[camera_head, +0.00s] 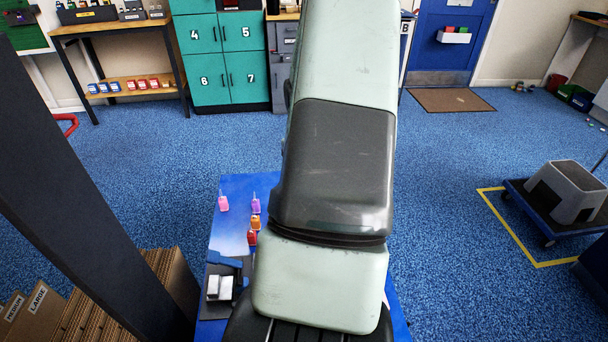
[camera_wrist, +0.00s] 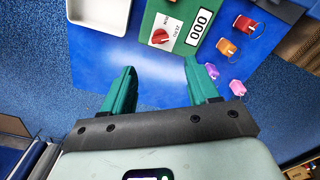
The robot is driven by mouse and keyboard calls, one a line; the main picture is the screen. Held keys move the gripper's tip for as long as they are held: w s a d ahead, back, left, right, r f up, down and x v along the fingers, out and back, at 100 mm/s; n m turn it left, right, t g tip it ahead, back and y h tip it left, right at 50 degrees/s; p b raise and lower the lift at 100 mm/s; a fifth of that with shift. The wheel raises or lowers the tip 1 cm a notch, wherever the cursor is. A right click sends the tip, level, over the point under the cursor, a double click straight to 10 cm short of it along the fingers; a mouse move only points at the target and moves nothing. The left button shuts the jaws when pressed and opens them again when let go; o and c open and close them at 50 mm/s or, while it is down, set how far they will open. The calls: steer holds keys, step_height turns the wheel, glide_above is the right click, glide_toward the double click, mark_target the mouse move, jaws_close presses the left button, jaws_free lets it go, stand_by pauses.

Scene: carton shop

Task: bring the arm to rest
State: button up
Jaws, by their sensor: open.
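My gripper (camera_wrist: 162,84) shows in the wrist view with its two green fingers apart and nothing between them. It hangs above a blue table, close to the edge of a green panel (camera_wrist: 163,53). The panel carries a red knob (camera_wrist: 164,37) and a display reading 000 (camera_wrist: 199,26). In the head view my arm covers the middle of the picture and hides the gripper and much of the blue table (camera_head: 236,187).
Several small padlock-like tags, one pink (camera_head: 224,203), stand on the table's left part. A white tray (camera_wrist: 117,12) is at the top left of the wrist view. Cartons (camera_head: 172,280) stand left of the table. A step stool (camera_head: 567,190) sits on a blue trolley at right.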

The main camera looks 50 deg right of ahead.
stand_by(0.3)
steer(key=w+a+r+t, duration=0.1)
steer(key=w+a+r, duration=0.1)
steer(key=a+r, duration=0.8)
steer(key=w+a+r, duration=0.2)
steer(key=a+r, duration=0.7)
steer(key=a, duration=0.3)
steer(key=s+a+r+t+y, duration=0.1)
steer(key=s+a+r, duration=0.25)
steer(key=a, duration=0.25)
steer(key=s+a+r+m+y, duration=0.1)
steer(key=s+a+r, duration=0.1)
steer(key=s+a, duration=0.3)
steer(key=s+a+r+t+y, duration=0.1)
steer(key=s+a+r, duration=0.15)
steer(key=a, duration=0.45)
steer(key=d+n+t+h, duration=0.1)
steer(key=s+d+r+n+h, duration=0.1)
steer(key=n, duration=0.1)
steer(key=s+d+r+n+t+h, duration=0.1)
steer(key=shift+s+d+r+n+t, duration=0.2)
steer(key=shift+s+d+n+t, duration=0.05)
steer(key=shift+n+t, duration=0.05)
